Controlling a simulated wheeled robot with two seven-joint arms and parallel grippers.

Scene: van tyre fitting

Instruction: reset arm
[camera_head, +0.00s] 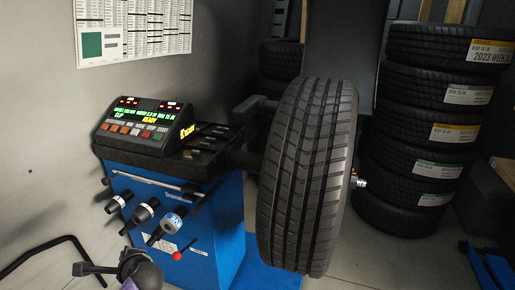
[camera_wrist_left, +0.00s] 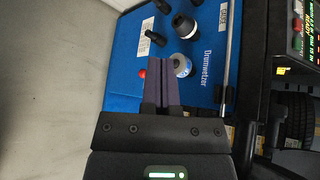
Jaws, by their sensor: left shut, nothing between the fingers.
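My left gripper (camera_head: 130,283) shows only in part at the bottom left edge of the head view, in front of the blue balancing machine (camera_head: 215,225). In the left wrist view its two dark fingers (camera_wrist_left: 161,65) lie together, shut with nothing between them. Beyond the fingertips is the machine's blue panel (camera_wrist_left: 125,50), with a red knob and black cones on it; the fingers overlap the panel in the picture, and I cannot tell the gap. A large tyre (camera_head: 305,180) stands upright at the machine's right side. My right gripper is in neither view.
The control console (camera_head: 145,125) with a lit display tops the machine. Black cones (camera_head: 145,210) stick out from its front. A stack of tyres (camera_head: 435,130) stands at the right. A black bent tube (camera_head: 50,250) is at the lower left. Bare floor (camera_head: 395,255) lies right of the tyre.

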